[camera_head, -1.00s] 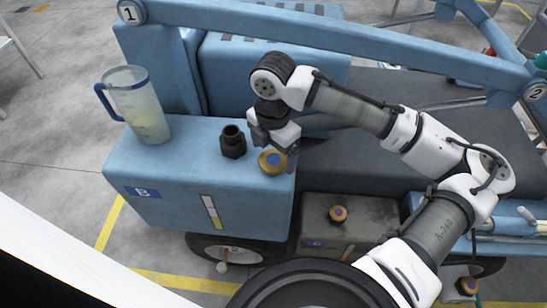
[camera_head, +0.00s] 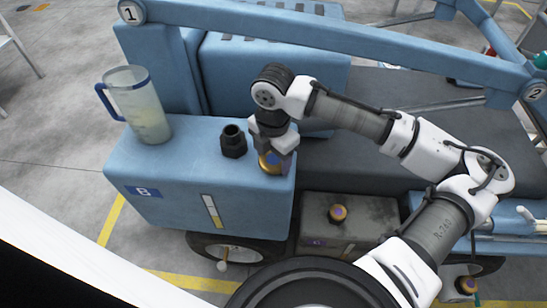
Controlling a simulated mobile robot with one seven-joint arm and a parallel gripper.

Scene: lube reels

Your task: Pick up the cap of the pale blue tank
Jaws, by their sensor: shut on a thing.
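The pale blue tank (camera_head: 165,195), marked B, stands at the left of the cart. Its cap (camera_head: 271,168) is round and brass-coloured with a blue top, at the tank's right front corner. My gripper (camera_head: 271,154) points down over the cap and is shut on it. The gripper body covers the upper part of the cap. I cannot tell whether the cap is raised off the tank.
A black filler neck (camera_head: 233,142) stands just left of my gripper on the tank top. A clear jug (camera_head: 140,108) with a blue handle stands at the tank's left end. A blue beam (camera_head: 330,38) crosses behind.

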